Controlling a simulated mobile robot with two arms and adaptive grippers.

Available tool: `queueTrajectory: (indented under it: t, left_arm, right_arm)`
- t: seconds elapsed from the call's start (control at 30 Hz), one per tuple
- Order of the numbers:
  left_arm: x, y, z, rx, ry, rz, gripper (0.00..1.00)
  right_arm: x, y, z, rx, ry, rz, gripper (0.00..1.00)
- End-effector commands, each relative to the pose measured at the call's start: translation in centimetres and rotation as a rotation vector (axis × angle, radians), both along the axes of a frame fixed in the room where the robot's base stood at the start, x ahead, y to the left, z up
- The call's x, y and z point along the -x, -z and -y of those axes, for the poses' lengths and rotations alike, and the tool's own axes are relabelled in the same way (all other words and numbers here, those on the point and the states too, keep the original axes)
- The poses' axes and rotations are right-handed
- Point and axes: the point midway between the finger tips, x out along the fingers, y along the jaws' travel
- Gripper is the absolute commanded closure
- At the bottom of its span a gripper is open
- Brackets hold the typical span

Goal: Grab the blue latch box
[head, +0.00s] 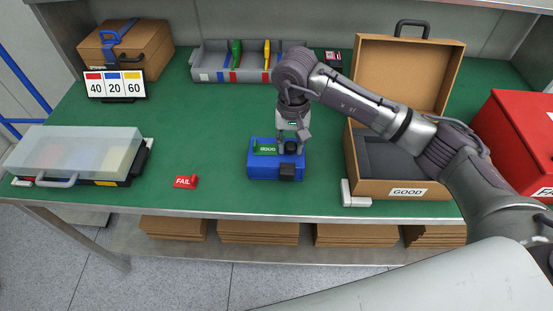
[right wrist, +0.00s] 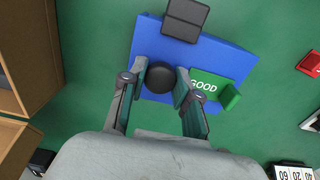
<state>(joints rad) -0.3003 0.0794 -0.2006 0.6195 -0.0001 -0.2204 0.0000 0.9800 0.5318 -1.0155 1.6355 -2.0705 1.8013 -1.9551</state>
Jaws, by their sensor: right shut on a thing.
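The blue latch box (head: 262,171) sits on the green bench top near its front edge. It has a black latch (head: 287,170) at the front, a round black knob on top and a green GOOD tag (head: 266,149) on its lid. In the right wrist view the blue box (right wrist: 215,58) fills the upper middle, with the knob (right wrist: 160,76) between my fingers. My right gripper (head: 290,144) points down over the box and is shut on the knob. The box appears to rest on the bench. My left gripper is not in view.
An open brown case marked GOOD (head: 384,188) stands to the right, with a red box (head: 510,135) beyond it. A red FAIL tag (head: 185,182) and a clear-lidded case (head: 70,152) lie left. A grey parts tray (head: 212,75) stands behind.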

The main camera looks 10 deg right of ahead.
Motion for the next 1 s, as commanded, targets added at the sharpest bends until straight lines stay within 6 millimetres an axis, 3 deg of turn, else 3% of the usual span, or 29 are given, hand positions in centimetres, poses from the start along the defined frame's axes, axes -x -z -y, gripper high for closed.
queueTrajectory:
  t: [0.37, 0.77, 1.0]
  left_arm:
    - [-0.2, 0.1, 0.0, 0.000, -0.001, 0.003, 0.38]
    - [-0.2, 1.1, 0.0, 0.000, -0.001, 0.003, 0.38]
    - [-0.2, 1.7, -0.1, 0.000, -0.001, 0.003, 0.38]
  right_arm:
    - [-0.1, -0.6, -0.1, -0.003, 0.000, 0.004, 1.00]
    - [-0.1, -4.1, 0.0, -0.002, 0.000, 0.007, 1.00]
    - [1.4, -5.8, 2.4, 0.000, 0.001, 0.006, 1.00]
